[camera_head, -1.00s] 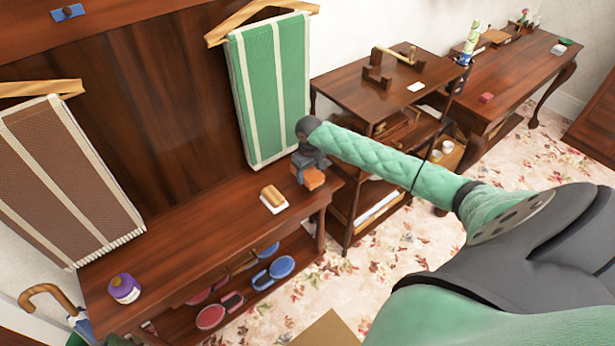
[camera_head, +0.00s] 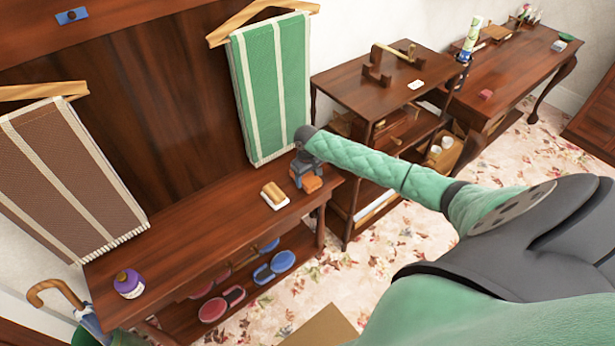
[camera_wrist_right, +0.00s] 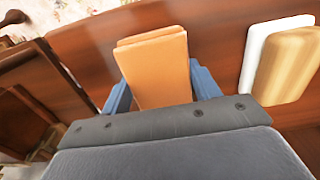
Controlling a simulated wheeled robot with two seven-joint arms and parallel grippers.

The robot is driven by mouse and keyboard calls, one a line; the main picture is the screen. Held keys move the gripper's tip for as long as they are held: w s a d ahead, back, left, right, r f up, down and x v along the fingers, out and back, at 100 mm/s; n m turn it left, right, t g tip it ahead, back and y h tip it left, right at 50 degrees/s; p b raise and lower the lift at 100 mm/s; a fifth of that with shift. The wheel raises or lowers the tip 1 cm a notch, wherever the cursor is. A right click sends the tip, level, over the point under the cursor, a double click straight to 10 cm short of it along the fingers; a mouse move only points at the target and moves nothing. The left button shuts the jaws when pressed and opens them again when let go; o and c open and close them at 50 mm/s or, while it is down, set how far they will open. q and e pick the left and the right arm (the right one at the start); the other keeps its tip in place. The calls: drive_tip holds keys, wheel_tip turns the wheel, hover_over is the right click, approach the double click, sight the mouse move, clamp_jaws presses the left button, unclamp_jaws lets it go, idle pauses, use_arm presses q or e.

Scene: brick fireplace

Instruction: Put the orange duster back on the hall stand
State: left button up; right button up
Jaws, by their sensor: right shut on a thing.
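The orange duster (camera_head: 312,183) is at the right end of the dark wooden hall stand (camera_head: 215,233), on or just above its top; I cannot tell whether it touches. My right gripper (camera_head: 308,178) is shut on it. In the right wrist view the duster (camera_wrist_right: 158,68) sits between the blue fingers of the gripper (camera_wrist_right: 160,90), with the hall stand's top (camera_wrist_right: 215,45) behind it. My left gripper is not in view.
A tan and white brush (camera_head: 273,195) lies just left of the duster. Towels (camera_head: 265,90) hang behind. A shelf unit (camera_head: 390,90) stands close on the right. The middle of the top is clear.

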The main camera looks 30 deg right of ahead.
sight(307, 176)
drive_tip(key=o, duration=0.9)
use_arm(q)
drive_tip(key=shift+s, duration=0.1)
use_arm(e)
drive_tip(key=shift+o, duration=0.2)
drive_tip(key=shift+r, duration=0.2)
wheel_tip(307, 176, up, 6)
drive_tip(key=shift+f+b, duration=0.25)
drive_tip(key=shift+b, duration=0.9)
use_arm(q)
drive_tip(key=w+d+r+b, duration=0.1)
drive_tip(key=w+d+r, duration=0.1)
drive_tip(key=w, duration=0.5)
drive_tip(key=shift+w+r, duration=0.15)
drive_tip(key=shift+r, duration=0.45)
use_arm(e)
wheel_tip(307, 176, up, 6)
drive_tip(key=shift+r, duration=0.2)
drive_tip(key=shift+a+f, duration=0.1)
